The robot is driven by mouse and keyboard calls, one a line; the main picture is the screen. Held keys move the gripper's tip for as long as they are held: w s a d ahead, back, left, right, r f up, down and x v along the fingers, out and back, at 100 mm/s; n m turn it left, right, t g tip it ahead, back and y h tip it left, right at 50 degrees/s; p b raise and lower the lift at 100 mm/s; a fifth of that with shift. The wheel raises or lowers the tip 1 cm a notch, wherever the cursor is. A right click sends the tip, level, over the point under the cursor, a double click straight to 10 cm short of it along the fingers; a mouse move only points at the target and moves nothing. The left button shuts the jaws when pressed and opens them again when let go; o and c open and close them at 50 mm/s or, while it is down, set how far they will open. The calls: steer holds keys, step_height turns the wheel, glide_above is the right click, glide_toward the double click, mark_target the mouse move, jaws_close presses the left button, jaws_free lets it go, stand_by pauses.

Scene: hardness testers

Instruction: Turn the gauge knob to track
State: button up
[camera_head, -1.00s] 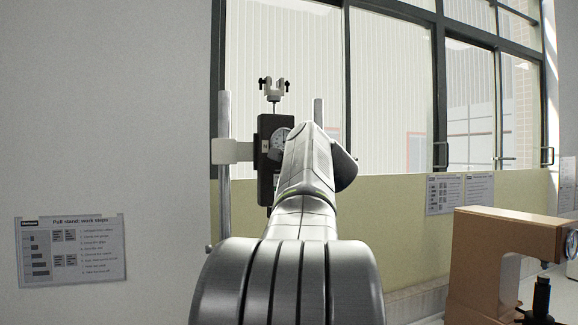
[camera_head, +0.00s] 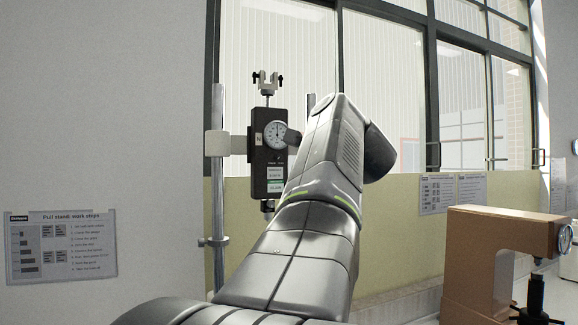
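The black force gauge (camera_head: 261,176) hangs upright on the pull stand, with a round white dial (camera_head: 275,135) on its upper part and small labels below it. A small clamp (camera_head: 267,82) sits on the rod above it. A small dark knob-like part (camera_head: 267,206) shows at its lower end; I cannot tell whether it is the gauge knob. My arm reaches up in front, and its end covers the right side of the gauge's lower half. A dark part beside the dial's right edge may belong to my gripper or to the stand. My gripper's fingers cannot be made out.
Two metal posts (camera_head: 218,240) of the stand flank the gauge, with a pale bracket (camera_head: 217,143) at left. A work-steps sign (camera_head: 61,246) is on the left wall. A brown tester (camera_head: 492,262) stands at the lower right. Windows are behind.

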mark_target(279, 157)
steer(key=shift+v, duration=1.3)
steer(key=p+x, duration=0.4)
steer(key=x, duration=1)
